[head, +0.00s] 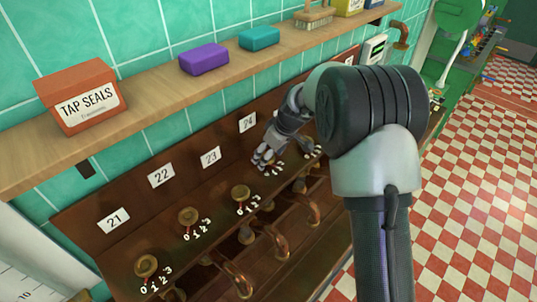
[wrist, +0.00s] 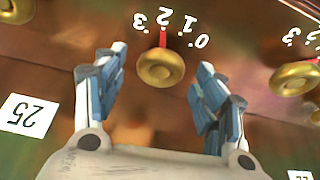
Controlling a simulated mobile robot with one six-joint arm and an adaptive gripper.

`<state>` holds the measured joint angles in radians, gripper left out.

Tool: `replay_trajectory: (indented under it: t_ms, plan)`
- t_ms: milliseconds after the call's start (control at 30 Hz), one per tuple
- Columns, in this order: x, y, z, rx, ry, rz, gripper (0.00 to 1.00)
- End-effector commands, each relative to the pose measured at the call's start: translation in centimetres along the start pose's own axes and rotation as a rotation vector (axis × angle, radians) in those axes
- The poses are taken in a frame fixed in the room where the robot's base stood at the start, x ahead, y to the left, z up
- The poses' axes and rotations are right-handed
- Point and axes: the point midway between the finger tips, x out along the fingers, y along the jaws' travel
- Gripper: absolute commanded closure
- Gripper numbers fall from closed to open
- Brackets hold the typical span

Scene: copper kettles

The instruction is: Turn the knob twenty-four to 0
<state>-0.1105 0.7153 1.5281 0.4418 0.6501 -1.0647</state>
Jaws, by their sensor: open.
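Knob twenty-four (wrist: 160,68) is a round brass knob on a brown panel, with the digits 3, 2, 1, 0 (wrist: 202,42) beside it. Its red pointer (wrist: 163,39) points at 2. My gripper (wrist: 161,62) is open, with one blue-grey finger on each side of the knob; gaps show between knob and fingers. In the head view my gripper (head: 268,157) is below the 24 label (head: 248,122) and largely hides this knob. In the wrist view the 24 label is hidden, while an upside-down 25 label (wrist: 30,115) shows at left.
Neighbouring brass knobs stand close by on the right (wrist: 295,78) and upper left (wrist: 18,10) in the wrist view. Curved copper pipes (head: 304,207) stick out below the panel. A wooden shelf (head: 150,105) runs above, holding a tap seals box (head: 80,95) and coloured blocks.

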Motion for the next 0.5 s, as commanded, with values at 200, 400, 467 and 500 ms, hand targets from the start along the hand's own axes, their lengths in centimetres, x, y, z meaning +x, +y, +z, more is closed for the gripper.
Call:
replay_trajectory:
  t_ms: [200,400,467,500]
  plan:
    - [0.29,0.00,-0.01,0.000,0.000,0.000,0.36]
    - [0.26,0.00,-0.01,0.000,0.000,0.000,0.43]
    - [0.26,0.00,0.00,0.000,0.000,0.000,0.46]
    - [0.25,0.00,-0.01,0.000,0.000,0.000,0.49]
